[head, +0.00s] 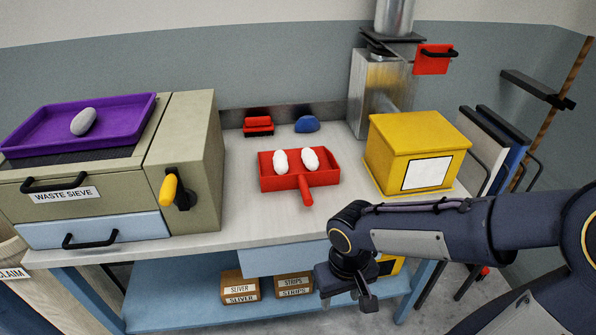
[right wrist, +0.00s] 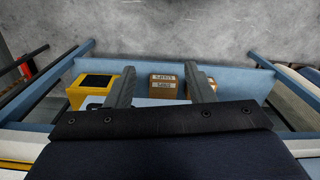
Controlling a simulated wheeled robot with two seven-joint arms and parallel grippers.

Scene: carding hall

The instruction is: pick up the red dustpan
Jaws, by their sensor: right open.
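The red dustpan (head: 283,182) lies on the worktop in the head view, its short handle (head: 306,193) pointing toward the front edge. Two white oval lumps (head: 295,160) lie in its pan. My right gripper (head: 352,297) is in front of the bench, below the worktop's edge and to the right of the dustpan, apart from it. In the right wrist view its two fingers (right wrist: 161,88) are spread with nothing between them, facing the lower shelf. The dustpan does not show in the right wrist view. My left gripper is in neither view.
A yellow box (head: 418,152) stands right of the dustpan. The waste sieve (head: 80,190) with a purple tray (head: 125,119) stands left. A red brush-like item (head: 258,126) and a blue lump (head: 307,124) lie behind. Worktop (head: 250,222) in front of the dustpan is clear.

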